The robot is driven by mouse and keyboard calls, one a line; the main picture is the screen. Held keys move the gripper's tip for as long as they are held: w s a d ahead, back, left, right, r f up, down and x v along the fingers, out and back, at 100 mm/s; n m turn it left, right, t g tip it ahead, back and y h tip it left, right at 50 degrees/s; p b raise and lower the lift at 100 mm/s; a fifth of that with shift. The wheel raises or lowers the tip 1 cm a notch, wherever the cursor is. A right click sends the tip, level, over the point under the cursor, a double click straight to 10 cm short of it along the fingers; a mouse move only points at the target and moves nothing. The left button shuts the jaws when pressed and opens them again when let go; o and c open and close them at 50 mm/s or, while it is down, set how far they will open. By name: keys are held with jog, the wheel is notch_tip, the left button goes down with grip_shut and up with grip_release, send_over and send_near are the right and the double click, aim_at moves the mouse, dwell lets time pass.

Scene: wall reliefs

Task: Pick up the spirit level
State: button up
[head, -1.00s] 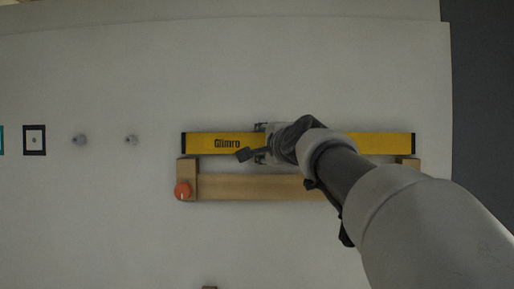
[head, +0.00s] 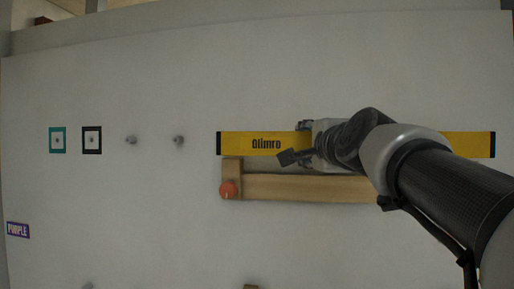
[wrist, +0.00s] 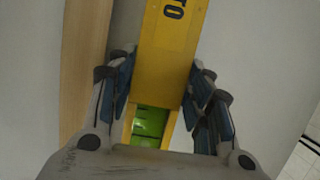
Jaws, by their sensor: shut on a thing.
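The spirit level (head: 260,144) is a long yellow bar with black end caps and dark lettering, level in the head view. My gripper (head: 307,141) is shut on it near its middle, and my arm hides part of its right half. The level looks clear of the wall, in front of the wooden rack (head: 300,187) just below it in the picture. In the wrist view, the level (wrist: 168,60) lies between the blue-padded fingers of my gripper (wrist: 165,95), with a green vial showing near the palm.
An orange knob (head: 228,190) sits on the rack's left end. To the left, two grey pegs (head: 179,140) stick out of the wall beside a black-framed square (head: 92,140) and a teal-framed square (head: 57,140). Much of the wall is bare.

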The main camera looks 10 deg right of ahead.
jog(key=s+a+p, duration=0.2)
jog(key=s+p, duration=0.1)
jog(key=s, duration=0.4)
jog(key=shift+s+a, duration=0.2)
